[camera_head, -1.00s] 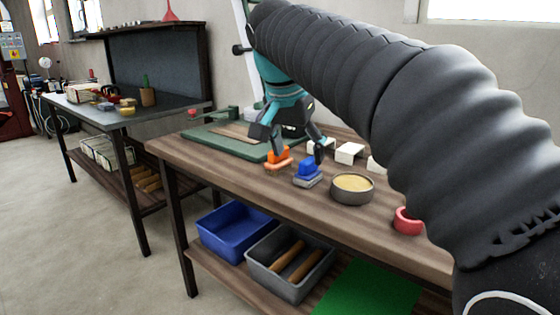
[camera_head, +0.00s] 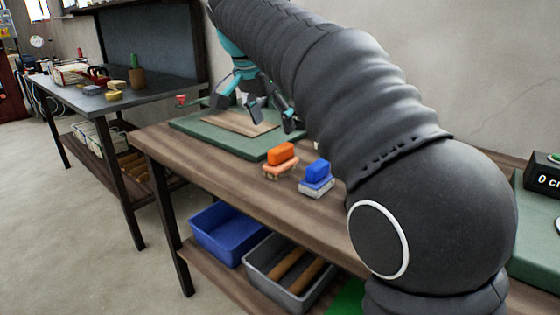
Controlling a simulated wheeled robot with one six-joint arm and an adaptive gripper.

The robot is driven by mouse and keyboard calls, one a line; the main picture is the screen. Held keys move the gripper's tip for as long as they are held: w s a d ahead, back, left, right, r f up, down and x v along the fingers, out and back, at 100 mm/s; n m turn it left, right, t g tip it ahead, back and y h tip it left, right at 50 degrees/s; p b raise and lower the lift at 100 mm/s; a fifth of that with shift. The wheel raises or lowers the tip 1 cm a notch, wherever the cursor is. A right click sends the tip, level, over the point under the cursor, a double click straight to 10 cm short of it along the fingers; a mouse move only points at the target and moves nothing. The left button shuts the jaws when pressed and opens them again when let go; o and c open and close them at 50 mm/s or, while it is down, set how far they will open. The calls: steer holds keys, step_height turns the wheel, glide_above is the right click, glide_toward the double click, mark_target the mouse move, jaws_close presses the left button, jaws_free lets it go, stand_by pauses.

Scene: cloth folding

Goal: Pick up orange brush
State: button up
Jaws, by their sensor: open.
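The orange brush (camera_head: 281,155) stands on the wooden workbench near its front edge, with an orange grip on top and a paler orange base below. My gripper (camera_head: 270,112) is open and empty. In the picture it is above and a little left of the orange brush, over the green mat, and clear of the brush. The gripper's far finger is partly behind my arm.
A blue brush (camera_head: 317,172) stands close to the right of the orange one. A green mat (camera_head: 193,128) with a wooden board (camera_head: 236,124) lies behind. My arm hides much of the bench's right side. A blue bin (camera_head: 223,236) and a grey bin (camera_head: 262,277) sit below.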

mark_target(290, 145)
steer(key=x, duration=0.5)
steer(key=shift+d+b, duration=0.1)
steer(key=shift+b, duration=0.25)
steer(key=x, duration=0.4)
steer(key=shift+s+f+b, duration=0.25)
steer(key=shift+s+b, duration=0.1)
steer(key=shift+s, duration=0.05)
steer(key=shift+w+d+f, duration=0.15)
steer(key=shift+f, duration=0.35)
steer(key=c, duration=1.4)
steer(key=shift+r, duration=0.15)
steer(key=shift+r, duration=0.55)
steer(key=r, duration=0.3)
steer(key=shift+d+r+p, duration=0.2)
steer(key=shift+d+p, duration=0.1)
steer(key=shift+d, duration=0.05)
steer(key=s+d+r, duration=0.2)
steer(key=d, duration=0.1)
steer(key=s+d+r, duration=0.2)
steer(key=d, duration=0.1)
steer(key=s+d+r, duration=0.2)
steer(key=d, duration=0.1)
steer(key=shift+s+r, duration=0.15)
steer(key=shift+s, duration=0.1)
